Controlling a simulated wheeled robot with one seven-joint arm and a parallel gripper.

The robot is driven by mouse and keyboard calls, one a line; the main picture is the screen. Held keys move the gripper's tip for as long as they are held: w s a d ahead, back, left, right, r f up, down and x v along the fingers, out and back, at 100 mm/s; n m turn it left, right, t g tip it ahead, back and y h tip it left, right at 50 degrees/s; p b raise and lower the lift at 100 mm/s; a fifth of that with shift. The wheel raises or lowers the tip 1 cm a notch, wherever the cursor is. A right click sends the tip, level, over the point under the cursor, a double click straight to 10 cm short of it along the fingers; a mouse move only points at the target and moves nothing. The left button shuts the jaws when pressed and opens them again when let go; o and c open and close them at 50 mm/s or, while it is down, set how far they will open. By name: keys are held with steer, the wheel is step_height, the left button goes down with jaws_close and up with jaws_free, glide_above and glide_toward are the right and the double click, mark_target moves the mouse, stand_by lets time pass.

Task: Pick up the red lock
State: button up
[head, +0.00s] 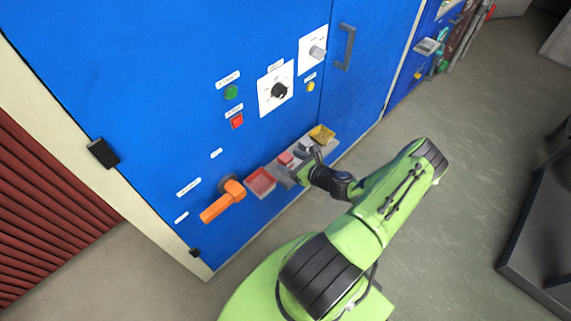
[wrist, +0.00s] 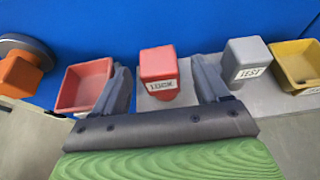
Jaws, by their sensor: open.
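The red lock (wrist: 158,68) is a red block with a white label on its front. It stands upright on a grey shelf (wrist: 188,103) on the blue cabinet, and it also shows in the head view (head: 285,158). My gripper (wrist: 163,82) is open, with one finger to the left of the red lock and one to its right. In the wrist view the lock shows between the fingers, with a gap on each side. I cannot tell how far the fingertips reach along it. In the head view my gripper (head: 297,172) is at the shelf, partly hiding it.
A red tray (wrist: 84,84) is left of the lock. A grey block labelled TEST (wrist: 246,62) and a yellow tray (wrist: 297,64) are to its right. An orange handle (head: 224,201) is on the cabinet (head: 180,90) left of the shelf. Open floor (head: 470,150) is at right.

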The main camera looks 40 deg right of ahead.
mark_target(290, 162)
steer(key=x, duration=0.3)
steer(key=shift+f, duration=0.25)
steer(key=c, duration=1.1)
